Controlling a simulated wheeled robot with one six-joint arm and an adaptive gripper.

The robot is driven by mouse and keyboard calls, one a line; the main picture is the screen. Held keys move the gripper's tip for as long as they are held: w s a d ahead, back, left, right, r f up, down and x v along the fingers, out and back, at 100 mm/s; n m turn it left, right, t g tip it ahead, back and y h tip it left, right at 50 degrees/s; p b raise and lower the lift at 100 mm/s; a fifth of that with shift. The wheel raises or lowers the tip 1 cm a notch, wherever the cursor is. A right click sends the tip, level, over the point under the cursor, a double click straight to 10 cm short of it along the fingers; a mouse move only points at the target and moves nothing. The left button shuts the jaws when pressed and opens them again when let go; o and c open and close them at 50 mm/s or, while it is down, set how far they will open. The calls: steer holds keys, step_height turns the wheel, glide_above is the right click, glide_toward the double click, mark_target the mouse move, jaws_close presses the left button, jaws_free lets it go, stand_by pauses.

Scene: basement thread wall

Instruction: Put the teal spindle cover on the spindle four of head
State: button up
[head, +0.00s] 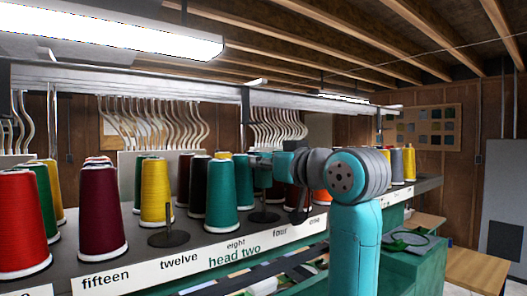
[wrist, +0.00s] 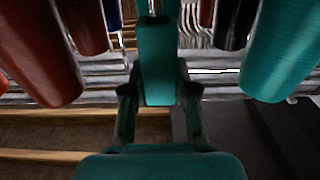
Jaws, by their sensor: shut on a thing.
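The teal spindle cover (wrist: 157,65) is between the fingers of my gripper (wrist: 158,95) in the wrist view, and the gripper is shut on it. In the head view my gripper (head: 264,168) reaches left over the thread shelf, and the dark teal cover there is small and hard to separate from the gripper. Spindle four (head: 264,216) is a bare dark post on a round base, behind the label "four". The gripper and cover are above it or close to it; the exact gap cannot be told.
A teal cone (head: 221,202) stands left of spindle four. Another bare spindle (head: 168,238) stands behind the label "twelve". Yellow (head: 156,190), maroon (head: 103,212) and red (head: 20,220) cones fill the left. In the wrist view, cones flank the gripper closely on both sides.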

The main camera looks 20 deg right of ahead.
mark_target(264, 189)
steer(key=shift+f, duration=2.6)
steer(key=shift+s+f, duration=0.1)
steer(key=shift+f, duration=0.25)
steer(key=o, duration=0.9)
steer(key=v, duration=1.2)
